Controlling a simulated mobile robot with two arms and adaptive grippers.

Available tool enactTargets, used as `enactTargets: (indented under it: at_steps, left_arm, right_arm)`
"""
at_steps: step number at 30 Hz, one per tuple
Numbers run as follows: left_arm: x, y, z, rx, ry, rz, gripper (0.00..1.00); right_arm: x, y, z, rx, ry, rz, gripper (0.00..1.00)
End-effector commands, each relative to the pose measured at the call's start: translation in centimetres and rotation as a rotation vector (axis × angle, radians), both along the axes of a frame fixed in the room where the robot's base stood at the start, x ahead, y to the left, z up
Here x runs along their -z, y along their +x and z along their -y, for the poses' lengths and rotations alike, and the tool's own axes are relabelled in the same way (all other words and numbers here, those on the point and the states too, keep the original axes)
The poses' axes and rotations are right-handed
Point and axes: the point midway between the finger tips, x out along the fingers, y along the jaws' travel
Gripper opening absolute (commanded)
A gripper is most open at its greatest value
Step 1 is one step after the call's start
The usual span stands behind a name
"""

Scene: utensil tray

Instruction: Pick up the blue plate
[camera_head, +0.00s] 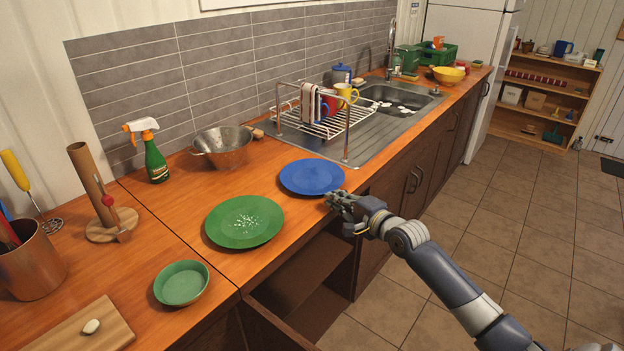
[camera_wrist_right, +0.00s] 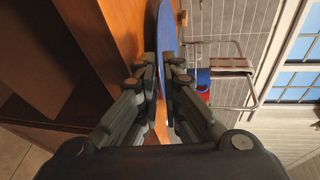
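The blue plate (camera_head: 312,176) lies near the counter's front edge, between the green plate and the dish rack. My right gripper (camera_head: 340,201) is at its near right rim. In the right wrist view the plate (camera_wrist_right: 166,40) stands nearly edge-on, with its rim between the two fingers. The fingers (camera_wrist_right: 161,85) are close together on either side of the rim, shut on it. In the head view the plate looks flat, at or just above the counter; I cannot tell which. My left gripper is not in view.
A green plate (camera_head: 243,222) with white specks lies left of the blue plate, and a green bowl (camera_head: 181,283) is nearer. A metal colander (camera_head: 223,148) and a dish rack (camera_head: 325,124) stand behind. An open cabinet space (camera_head: 300,270) is below the counter edge.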

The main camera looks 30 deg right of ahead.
Motion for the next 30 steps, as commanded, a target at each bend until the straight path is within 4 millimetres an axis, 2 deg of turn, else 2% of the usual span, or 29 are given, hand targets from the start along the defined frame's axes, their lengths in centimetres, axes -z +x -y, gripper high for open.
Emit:
enactTargets:
  at_steps: [6, 12, 20, 21, 30]
  left_arm:
    - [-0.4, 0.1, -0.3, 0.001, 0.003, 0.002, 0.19]
    - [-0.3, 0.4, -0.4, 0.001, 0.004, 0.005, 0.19]
    - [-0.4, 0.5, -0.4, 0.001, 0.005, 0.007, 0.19]
    - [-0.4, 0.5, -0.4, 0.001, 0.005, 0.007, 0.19]
    - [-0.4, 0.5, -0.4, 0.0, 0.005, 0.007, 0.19]
  right_arm:
    - [0.5, 2.8, -0.4, 0.001, 0.0, 0.0, 0.07]
    - [1.0, 4.4, -0.5, 0.001, 0.0, -0.001, 0.07]
    - [1.0, 4.6, -0.6, 0.0, 0.0, -0.001, 0.07]
    - [1.0, 4.5, -0.6, 0.0, 0.0, -0.001, 0.0]
    - [0.8, 4.6, -0.6, 0.0, -0.001, 0.003, 0.0]
